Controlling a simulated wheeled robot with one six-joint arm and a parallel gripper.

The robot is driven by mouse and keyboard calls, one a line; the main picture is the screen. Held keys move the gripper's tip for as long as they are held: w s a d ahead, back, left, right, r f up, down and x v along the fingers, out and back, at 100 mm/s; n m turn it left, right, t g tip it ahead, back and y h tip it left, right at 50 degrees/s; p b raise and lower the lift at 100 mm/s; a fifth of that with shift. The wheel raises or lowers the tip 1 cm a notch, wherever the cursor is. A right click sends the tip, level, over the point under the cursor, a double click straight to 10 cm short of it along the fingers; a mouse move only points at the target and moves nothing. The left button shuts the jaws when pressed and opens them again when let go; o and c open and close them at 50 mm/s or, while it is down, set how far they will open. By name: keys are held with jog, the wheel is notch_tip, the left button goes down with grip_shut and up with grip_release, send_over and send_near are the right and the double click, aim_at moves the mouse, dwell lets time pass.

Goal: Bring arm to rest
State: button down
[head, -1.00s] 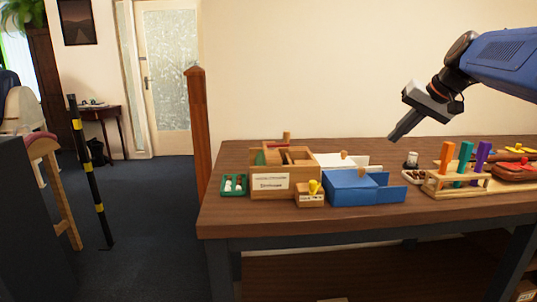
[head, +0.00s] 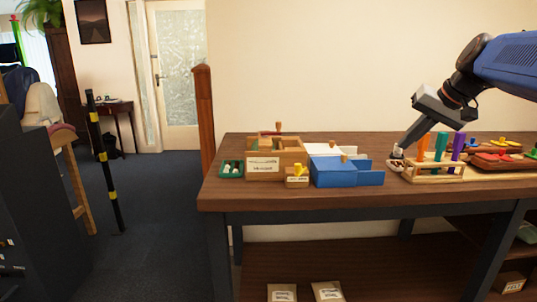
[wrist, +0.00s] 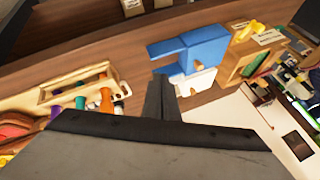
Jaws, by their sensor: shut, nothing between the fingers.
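My gripper (head: 400,152) is shut and empty. In the head view it points down and to the left, above the right part of the workbench (head: 225,190), just left of the wooden rack (head: 430,175) with coloured handles. In that view its tips overlap a small white-topped item, and I cannot tell whether they touch. In the wrist view the closed fingers (wrist: 161,100) stand up from the bottom middle, between the rack (wrist: 75,85) and the blue box (wrist: 195,48). They hold nothing.
A wooden box (head: 262,170) with a label, a green tray (head: 231,169) and a blue box (head: 340,174) stand on the left half of the bench. Red trays (head: 500,162) lie at the right end. A black and yellow post (head: 100,160) stands on the open floor at left.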

jog(key=s+a+f+n+h, duration=0.1)
jog(key=s+a+f, duration=0.3)
jog(key=s+f, duration=0.9)
jog(key=s+a+f+n+g+h, duration=0.1)
jog(key=s+a+f, duration=0.3)
jog(key=s+f, duration=1)
jog(key=shift+s+a+n+h, duration=0.45)
jog(key=shift+s+n, duration=0.35)
jog(key=shift+s, duration=0.45)
